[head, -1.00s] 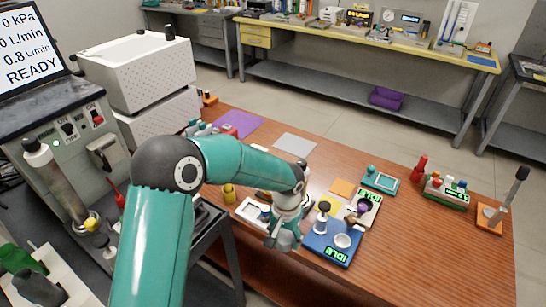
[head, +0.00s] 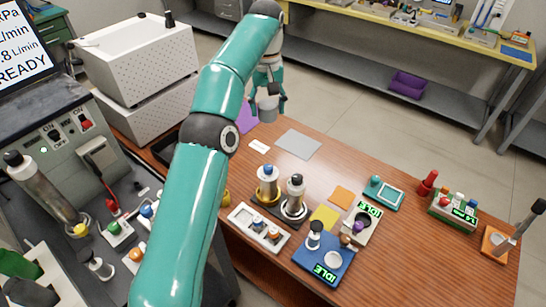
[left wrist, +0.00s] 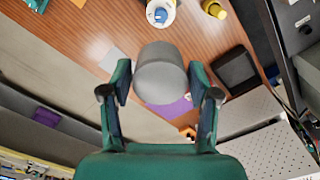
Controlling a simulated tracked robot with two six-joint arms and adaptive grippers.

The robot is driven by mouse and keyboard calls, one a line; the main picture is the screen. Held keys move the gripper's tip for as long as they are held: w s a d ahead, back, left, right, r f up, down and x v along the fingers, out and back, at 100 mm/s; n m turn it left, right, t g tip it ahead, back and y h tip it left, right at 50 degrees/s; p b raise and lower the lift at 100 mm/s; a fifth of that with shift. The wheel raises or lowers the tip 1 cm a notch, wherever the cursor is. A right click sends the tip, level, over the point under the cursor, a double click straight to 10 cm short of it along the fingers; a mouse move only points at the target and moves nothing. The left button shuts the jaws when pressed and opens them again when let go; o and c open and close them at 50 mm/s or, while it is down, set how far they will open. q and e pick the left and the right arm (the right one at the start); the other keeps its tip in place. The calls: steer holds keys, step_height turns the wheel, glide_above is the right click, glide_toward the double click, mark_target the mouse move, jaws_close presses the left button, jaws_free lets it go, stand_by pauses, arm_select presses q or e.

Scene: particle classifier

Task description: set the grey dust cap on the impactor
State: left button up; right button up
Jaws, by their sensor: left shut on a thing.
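The grey dust cap (head: 267,108) is a plain grey cylinder. My left gripper (head: 268,90) is shut on it and holds it above the back of the wooden table. In the left wrist view the cap (left wrist: 162,75) sits between the two fingers of the gripper (left wrist: 160,92). I cannot tell which thing is the impactor. My right gripper is not in view.
A grey mat (head: 298,144) and a purple mat (head: 246,118) lie at the back of the table. A white tray (head: 240,212) and a blue scale (head: 318,262) are at the front. White perforated boxes (head: 128,66) stand at left.

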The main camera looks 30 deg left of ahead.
arm_select(q)
step_height(320, 180, down, 7)
steer(key=b, duration=0.5)
glide_above(268, 166)
step_height(268, 166, down, 8)
steer(key=shift+r, duration=0.1)
steer(key=shift+f, duration=2.4)
steer(key=shift+f+b, duration=0.4)
steer(key=shift+f, duration=0.2)
steer(key=o, duration=0.9)
steer(key=shift+o, duration=0.2)
steer(key=shift+r, duration=0.15)
